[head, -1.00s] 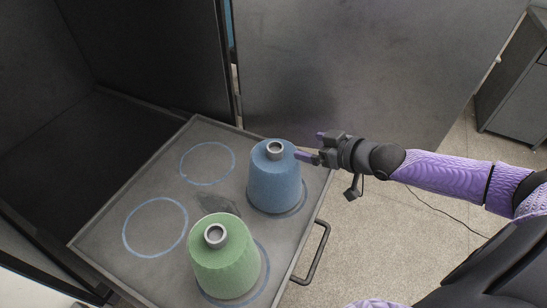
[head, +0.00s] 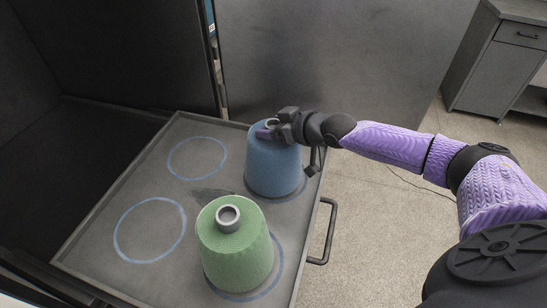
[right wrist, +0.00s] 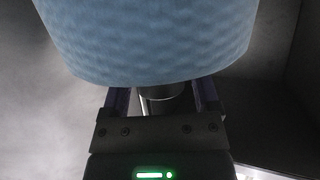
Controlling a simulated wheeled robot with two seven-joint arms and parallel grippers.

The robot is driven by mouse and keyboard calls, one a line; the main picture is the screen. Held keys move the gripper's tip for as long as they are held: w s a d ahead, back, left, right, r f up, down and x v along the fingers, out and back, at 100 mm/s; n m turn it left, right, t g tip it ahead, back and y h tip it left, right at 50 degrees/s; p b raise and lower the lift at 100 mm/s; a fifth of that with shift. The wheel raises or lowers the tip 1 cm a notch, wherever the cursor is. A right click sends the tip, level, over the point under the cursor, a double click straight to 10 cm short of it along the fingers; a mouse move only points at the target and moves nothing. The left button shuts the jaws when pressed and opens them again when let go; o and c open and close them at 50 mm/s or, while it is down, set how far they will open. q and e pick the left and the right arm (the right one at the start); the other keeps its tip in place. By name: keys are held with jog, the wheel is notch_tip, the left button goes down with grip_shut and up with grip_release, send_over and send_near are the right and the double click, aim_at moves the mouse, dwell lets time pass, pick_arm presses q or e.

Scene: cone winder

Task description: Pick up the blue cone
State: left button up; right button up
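The blue cone (head: 272,165) stands upright in a drawn ring on the tray (head: 175,270), at its far right. My right gripper (head: 272,131) is at the top of the cone, with a purple finger beside the grey tube end. In the right wrist view the blue cone (right wrist: 150,40) fills the upper part. There the two fingers of my right gripper (right wrist: 162,97) stand apart, one on each side of the metal tube end (right wrist: 162,92), with gaps visible. My left gripper is not in view.
A green cone (head: 236,250) stands upright on the tray, nearer and to the left of the blue one. Two drawn rings (head: 150,198) at the left are empty. A handle (head: 329,232) sticks out on the tray's right side. A grey cabinet (head: 500,70) stands at the far right.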

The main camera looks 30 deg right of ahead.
grip_shut()
dwell(1.1)
